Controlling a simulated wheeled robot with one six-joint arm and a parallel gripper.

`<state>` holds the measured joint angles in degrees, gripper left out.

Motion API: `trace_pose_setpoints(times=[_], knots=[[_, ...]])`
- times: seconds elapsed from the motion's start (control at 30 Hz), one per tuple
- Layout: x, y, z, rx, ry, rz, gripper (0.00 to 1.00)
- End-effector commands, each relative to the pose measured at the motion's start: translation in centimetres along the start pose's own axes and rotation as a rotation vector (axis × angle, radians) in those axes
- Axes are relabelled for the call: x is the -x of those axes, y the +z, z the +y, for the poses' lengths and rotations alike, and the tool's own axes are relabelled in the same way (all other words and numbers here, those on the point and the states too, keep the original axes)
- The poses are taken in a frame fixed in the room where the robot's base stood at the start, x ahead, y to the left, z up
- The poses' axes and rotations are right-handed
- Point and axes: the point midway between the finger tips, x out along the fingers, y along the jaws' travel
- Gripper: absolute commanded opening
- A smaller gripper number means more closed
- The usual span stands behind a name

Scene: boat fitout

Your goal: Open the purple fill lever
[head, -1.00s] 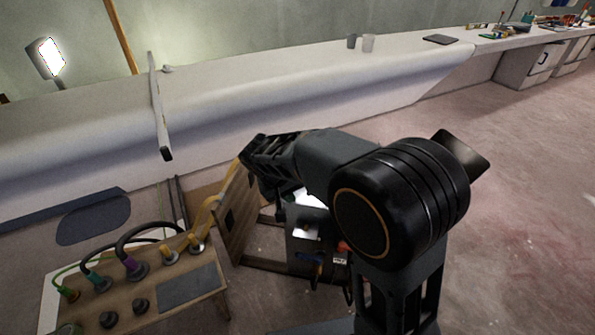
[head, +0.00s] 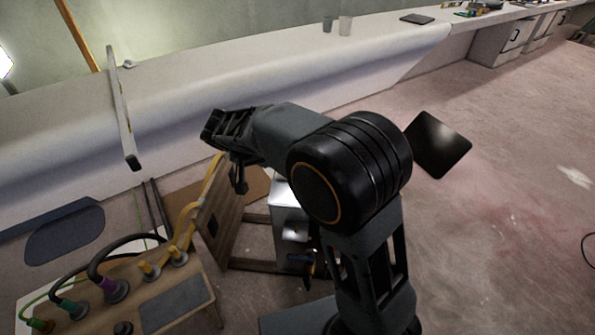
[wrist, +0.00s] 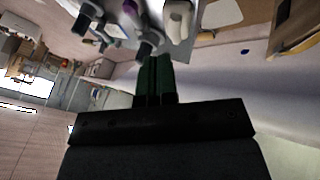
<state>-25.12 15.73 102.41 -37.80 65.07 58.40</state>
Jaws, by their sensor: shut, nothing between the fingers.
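In the head view my arm reaches left, above and beyond the board.
An upright wooden panel (head: 222,218) and a grey metal box (head: 288,222) stand near my arm. A long white bench (head: 250,85) runs behind. The floor to the right is open.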

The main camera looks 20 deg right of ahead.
Motion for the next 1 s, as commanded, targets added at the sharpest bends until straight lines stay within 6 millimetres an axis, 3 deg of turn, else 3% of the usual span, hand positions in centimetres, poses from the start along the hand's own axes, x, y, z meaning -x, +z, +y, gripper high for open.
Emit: trace_pose_setpoints(times=[0.27, 0.73, 1.0], knots=[[-1.9, 0.1, 0.0, -0.001, 0.002, -0.003, 0.00], [-10.5, 0.1, 0.1, -0.002, 0.002, -0.004, 0.00], [-12.0, 0.2, 2.7, -0.003, 0.001, -0.002, 0.00]])
